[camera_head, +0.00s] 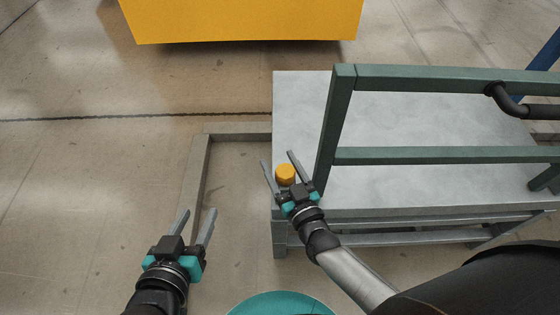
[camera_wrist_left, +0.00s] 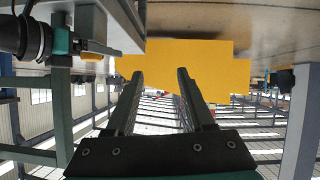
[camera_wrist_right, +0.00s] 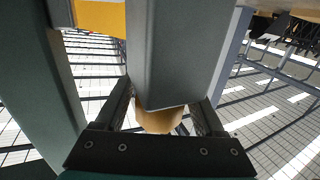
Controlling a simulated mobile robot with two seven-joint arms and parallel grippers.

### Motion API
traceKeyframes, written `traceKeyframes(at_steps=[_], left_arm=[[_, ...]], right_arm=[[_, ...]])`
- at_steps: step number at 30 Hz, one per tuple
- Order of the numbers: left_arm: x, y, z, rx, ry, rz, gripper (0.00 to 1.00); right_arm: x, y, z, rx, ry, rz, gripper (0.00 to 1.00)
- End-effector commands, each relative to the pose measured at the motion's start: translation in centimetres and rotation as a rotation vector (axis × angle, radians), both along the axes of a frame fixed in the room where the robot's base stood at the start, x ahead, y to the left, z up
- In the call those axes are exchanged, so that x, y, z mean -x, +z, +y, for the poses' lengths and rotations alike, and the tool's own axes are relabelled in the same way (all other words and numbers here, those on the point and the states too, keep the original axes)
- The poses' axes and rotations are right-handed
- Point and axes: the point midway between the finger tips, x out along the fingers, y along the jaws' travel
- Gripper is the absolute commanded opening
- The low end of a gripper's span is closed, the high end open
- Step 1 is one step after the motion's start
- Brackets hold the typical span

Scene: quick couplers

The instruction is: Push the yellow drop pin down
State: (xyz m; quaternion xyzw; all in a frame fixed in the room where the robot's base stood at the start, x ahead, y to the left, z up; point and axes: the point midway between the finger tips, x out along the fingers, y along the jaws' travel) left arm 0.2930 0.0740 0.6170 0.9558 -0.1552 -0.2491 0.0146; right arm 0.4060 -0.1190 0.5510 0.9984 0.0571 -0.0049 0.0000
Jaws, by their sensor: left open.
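The yellow drop pin (camera_head: 285,174) has a round head at the left front corner of the grey platform (camera_head: 300,110). My right gripper (camera_head: 278,157) is open, with its fingers spread on either side of the pin head in the head view. In the right wrist view the pin (camera_wrist_right: 160,118) shows as a tan knob between the fingers, partly covered by a grey beam. I cannot tell whether the fingers touch it. My left gripper (camera_head: 198,212) is open and empty over the floor, left of the platform. The pin's lower shaft is hidden.
A green rail frame (camera_head: 338,130) stands on the platform, close to the right of my right gripper. A grey floor bar (camera_head: 197,175) lies left of the platform. A large yellow block (camera_head: 240,18) is at the back. The floor at the left is clear.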

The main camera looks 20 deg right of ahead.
Motion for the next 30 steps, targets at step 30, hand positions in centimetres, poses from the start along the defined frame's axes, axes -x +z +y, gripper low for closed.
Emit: traceKeyframes(at_steps=[30], left_arm=[[1.7,-0.4,3.7,-0.151,0.034,0.283,0.54]], right_arm=[[5.1,0.4,-0.6,-0.001,0.000,-0.005,0.83]])
